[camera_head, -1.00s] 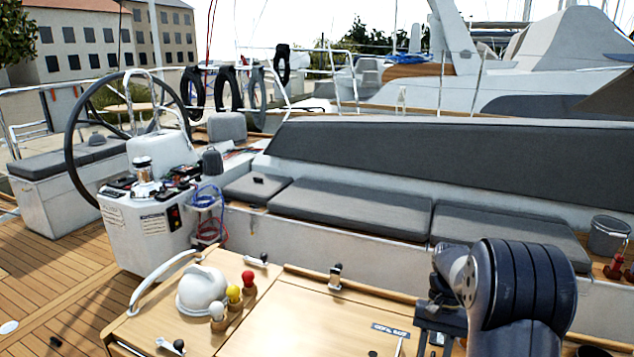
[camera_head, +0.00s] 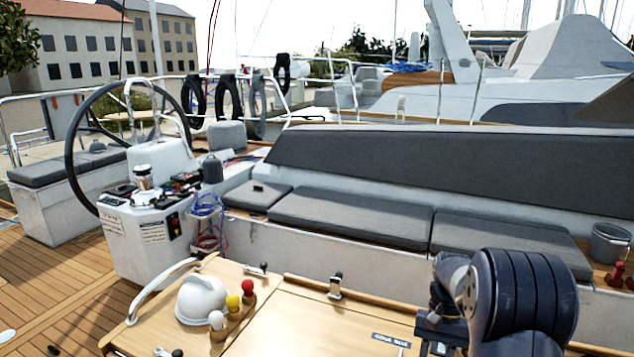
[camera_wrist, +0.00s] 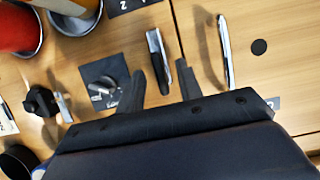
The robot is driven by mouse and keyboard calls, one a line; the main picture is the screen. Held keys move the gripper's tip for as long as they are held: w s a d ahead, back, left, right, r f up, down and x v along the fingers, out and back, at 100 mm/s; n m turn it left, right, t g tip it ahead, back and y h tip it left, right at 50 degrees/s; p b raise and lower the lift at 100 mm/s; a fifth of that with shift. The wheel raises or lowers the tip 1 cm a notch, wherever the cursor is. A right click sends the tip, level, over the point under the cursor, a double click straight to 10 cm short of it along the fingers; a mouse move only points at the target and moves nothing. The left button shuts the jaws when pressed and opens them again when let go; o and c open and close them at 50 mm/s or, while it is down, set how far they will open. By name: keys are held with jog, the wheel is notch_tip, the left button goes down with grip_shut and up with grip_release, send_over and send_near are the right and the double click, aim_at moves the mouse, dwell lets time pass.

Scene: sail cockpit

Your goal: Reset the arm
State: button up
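My arm (camera_head: 515,300) is dark and folded at the lower right of the head view, over the right side of the wooden table. My gripper (camera_wrist: 163,76) shows in the wrist view, with two grey fingers standing apart. A silver and black tool (camera_wrist: 157,48) shows between the fingers; it appears to lie on the wood beyond them, and I see no finger touching it. The gripper's tips do not show in the head view.
The wooden table (camera_head: 290,325) carries a white dome (camera_head: 201,300) and red, yellow and white knobs. Grey cushioned benches (camera_head: 350,210) stand behind.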

jog(key=shift+x, duration=1)
jog(key=shift+m, duration=0.5)
jog(key=shift+m+t+y+b, duration=0.4)
jog(key=shift+m+y, duration=0.1)
jog(key=shift+m, duration=0.6)
jog(key=m+t+y+b, duration=0.1)
jog(key=m, duration=0.4)
jog(key=shift+r+b, duration=0.1)
jog(key=shift+b, duration=0.3)
jog(key=shift+t, duration=0.3)
